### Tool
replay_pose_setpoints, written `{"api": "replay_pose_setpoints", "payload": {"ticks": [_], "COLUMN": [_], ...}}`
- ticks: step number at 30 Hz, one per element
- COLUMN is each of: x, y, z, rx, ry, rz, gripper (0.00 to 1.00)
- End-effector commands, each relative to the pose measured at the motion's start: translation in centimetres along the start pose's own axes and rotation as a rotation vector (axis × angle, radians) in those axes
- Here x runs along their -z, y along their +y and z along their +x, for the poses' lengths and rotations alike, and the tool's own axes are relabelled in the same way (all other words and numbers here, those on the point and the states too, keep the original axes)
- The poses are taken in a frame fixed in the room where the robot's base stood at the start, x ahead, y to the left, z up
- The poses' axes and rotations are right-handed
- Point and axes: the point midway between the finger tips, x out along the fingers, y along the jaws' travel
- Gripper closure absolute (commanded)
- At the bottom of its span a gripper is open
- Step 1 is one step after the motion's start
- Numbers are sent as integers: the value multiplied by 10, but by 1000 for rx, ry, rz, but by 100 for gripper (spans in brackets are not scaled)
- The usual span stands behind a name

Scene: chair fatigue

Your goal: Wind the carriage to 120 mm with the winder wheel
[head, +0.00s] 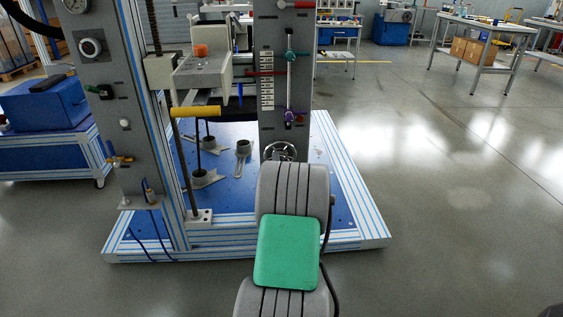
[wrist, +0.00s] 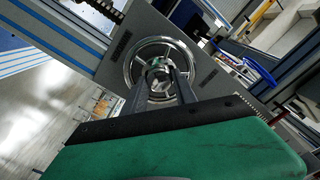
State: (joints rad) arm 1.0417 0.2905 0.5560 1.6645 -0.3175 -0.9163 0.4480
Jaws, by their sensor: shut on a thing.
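The winder wheel (wrist: 133,66) is a shiny metal ring with spokes on a dark grey plate, facing me in the wrist view. In the head view the top of the wheel (head: 280,148) shows low on the grey column, just above my arm. My gripper (wrist: 160,82) reaches to the wheel's middle, its two dark fingers shut on a part of the wheel near the hub; exactly which part is hard to tell. In the head view my arm hides the fingers. A pale block (head: 160,71) on the upright threaded rod looks like the carriage.
The grey column carries a white scale strip (head: 267,93), too small to read, and red, teal and purple levers (head: 290,118). A yellow bar (head: 196,112) sticks out at left. The blue rig base (head: 226,203) has striped rails. Floor at right is clear.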

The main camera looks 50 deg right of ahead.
Motion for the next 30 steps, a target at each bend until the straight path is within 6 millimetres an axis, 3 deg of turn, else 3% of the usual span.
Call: {"api": "replay_pose_setpoints", "payload": {"ticks": [19, 30], "x": [-1, -2], "y": [1, 2], "z": [0, 0], "rx": [-2, -2], "ry": [-3, -3], "rz": [460, 596], "gripper": [100, 100]}}
